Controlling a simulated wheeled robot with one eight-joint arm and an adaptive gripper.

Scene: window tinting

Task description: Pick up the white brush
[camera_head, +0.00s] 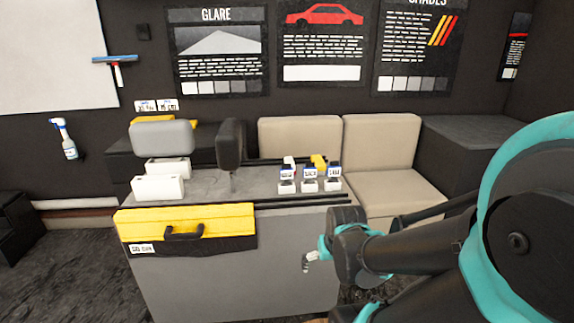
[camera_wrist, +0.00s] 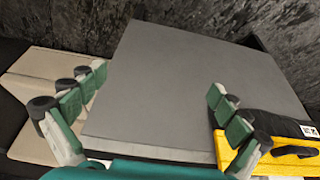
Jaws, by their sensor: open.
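I cannot clearly pick out the white brush. A small white-topped item (camera_head: 289,162) stands at the back of the small labelled containers on the counter in the head view. It may be the brush, but it is too small to tell. A yellow item (camera_head: 319,161) is to its right. My gripper (camera_head: 312,258) is in front of the counter, lower than its top, apart from these items. In the wrist view my gripper (camera_wrist: 157,82) has its fingers spread wide, with nothing between them. No brush shows in that view.
The grey counter (camera_head: 230,275) has a yellow case (camera_head: 185,222) at its front left, also in the wrist view (camera_wrist: 228,152). White boxes (camera_head: 158,187) and a dark upright object (camera_head: 230,145) stand on top. A beige seat (camera_head: 400,188) is behind. Dark carpet (camera_head: 70,275) lies clear at left.

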